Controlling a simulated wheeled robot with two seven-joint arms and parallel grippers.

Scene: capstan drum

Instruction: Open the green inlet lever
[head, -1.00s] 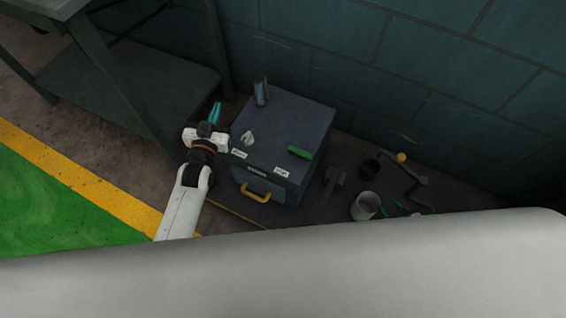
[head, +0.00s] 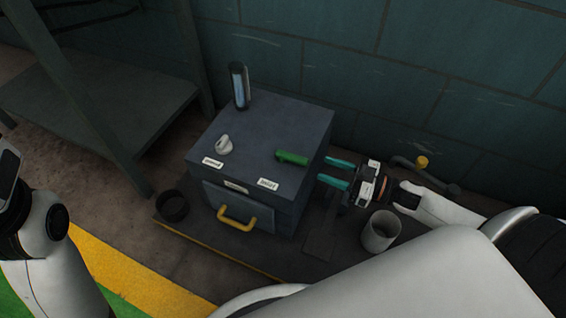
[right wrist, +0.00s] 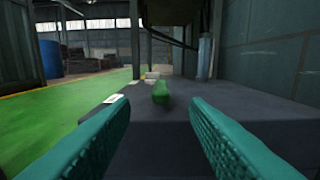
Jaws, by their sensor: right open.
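The green lever (head: 292,158) is a short bar lying on the top right part of a dark grey box (head: 262,118). It also shows in the right wrist view (right wrist: 160,92), straight ahead between my fingers and apart from them. My right gripper (head: 325,169) is open and empty, with teal fingers pointing left at the lever from just beyond the box's right edge. The fingers frame the right wrist view (right wrist: 158,104). My left arm shows at the left edge of the head view; its fingers are outside the picture.
A white knob (head: 224,145), small labels and an upright blue-grey cylinder (head: 239,86) are on the box. A yellow handle (head: 240,220) is on its front. A grey cup (head: 380,231) and yellow-knobbed crank (head: 421,162) stand right, a black ring (head: 172,206) left. A wall rises behind.

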